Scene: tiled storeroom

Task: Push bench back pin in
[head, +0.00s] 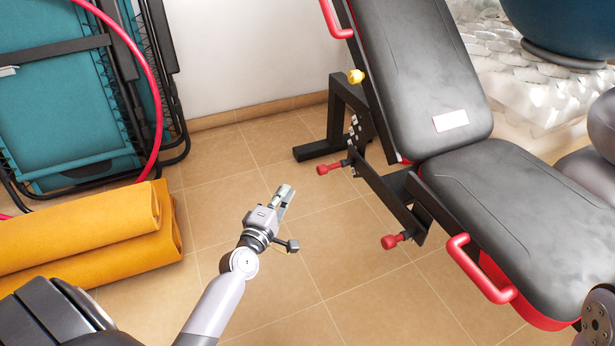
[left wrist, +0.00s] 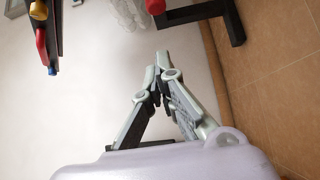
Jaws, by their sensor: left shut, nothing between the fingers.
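The weight bench has a black padded back (head: 420,75), tilted up, and a black seat (head: 530,215). A yellow knob (head: 356,76) sticks out from the frame beside the back. Two red-ended pins, an upper one (head: 328,168) and a lower one (head: 392,241), stick out from the lower frame. I cannot tell how deep any of them sits. My left gripper (head: 285,192) is shut and empty, left of the bench and apart from it. Its closed fingers (left wrist: 162,62) show in the left wrist view. My right gripper is out of view.
Rolled orange mats (head: 90,235) lie at the left, before folded teal loungers (head: 60,100) and a pink hoop (head: 150,75). A red handle (head: 480,270) juts from the seat's side. Tiled floor (head: 225,160) is clear between mats and bench.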

